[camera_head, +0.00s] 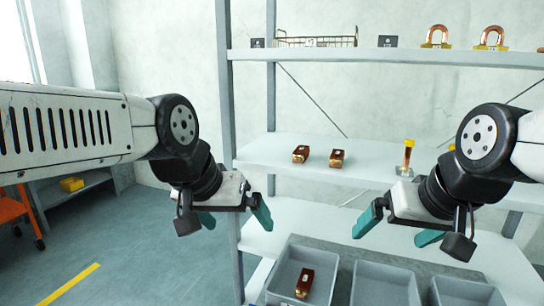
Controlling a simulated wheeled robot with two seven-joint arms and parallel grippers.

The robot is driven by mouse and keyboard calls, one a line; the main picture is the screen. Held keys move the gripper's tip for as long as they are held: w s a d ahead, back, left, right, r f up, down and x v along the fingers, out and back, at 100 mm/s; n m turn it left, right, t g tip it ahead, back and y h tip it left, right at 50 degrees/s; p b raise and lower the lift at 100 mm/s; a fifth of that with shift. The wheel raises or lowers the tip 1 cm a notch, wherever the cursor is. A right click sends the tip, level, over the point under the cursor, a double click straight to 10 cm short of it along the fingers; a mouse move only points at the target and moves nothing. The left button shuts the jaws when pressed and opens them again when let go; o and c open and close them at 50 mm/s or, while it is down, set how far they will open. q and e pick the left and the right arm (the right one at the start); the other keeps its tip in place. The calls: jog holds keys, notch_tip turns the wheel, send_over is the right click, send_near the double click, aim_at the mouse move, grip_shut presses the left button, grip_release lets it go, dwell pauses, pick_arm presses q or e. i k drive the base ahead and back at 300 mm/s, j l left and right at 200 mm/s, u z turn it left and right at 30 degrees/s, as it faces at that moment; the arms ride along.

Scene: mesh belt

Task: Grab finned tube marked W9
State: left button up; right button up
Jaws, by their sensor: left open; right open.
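Two short brown-copper pieces with pale end labels, which look like finned tubes, lie side by side on the middle shelf: a left one (300,154) and a right one (337,158). A similar piece (304,283) with a pale label lies in the left grey bin. The labels are too small to read, so I cannot tell which is W9. My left gripper (236,217) is open and empty, in front of the shelf's left post. My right gripper (398,228) is open and empty, in front of the shelving at the right. Both are apart from these pieces.
The middle shelf (260,155) also holds an upright copper piece with a yellow top (407,158), near my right arm. The upper shelf (400,57) carries a wire basket (316,42) and copper U-shaped pieces (437,37). Grey bins (385,285) stand below. Floor at left is mostly clear.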

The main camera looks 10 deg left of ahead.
aim_at(300, 154)
jog(key=i+j, duration=0.15)
jog(key=j, duration=0.2)
jog(key=i+j, duration=0.15)
jog(key=j, duration=0.15)
jog(key=i+j, duration=0.1)
jog(key=j, duration=0.25)
jog(key=i+j, duration=0.15)
jog(key=j, duration=0.2)
jog(key=i+j+u, duration=0.1)
jog(key=j, duration=0.25)
jog(key=i, duration=0.05)
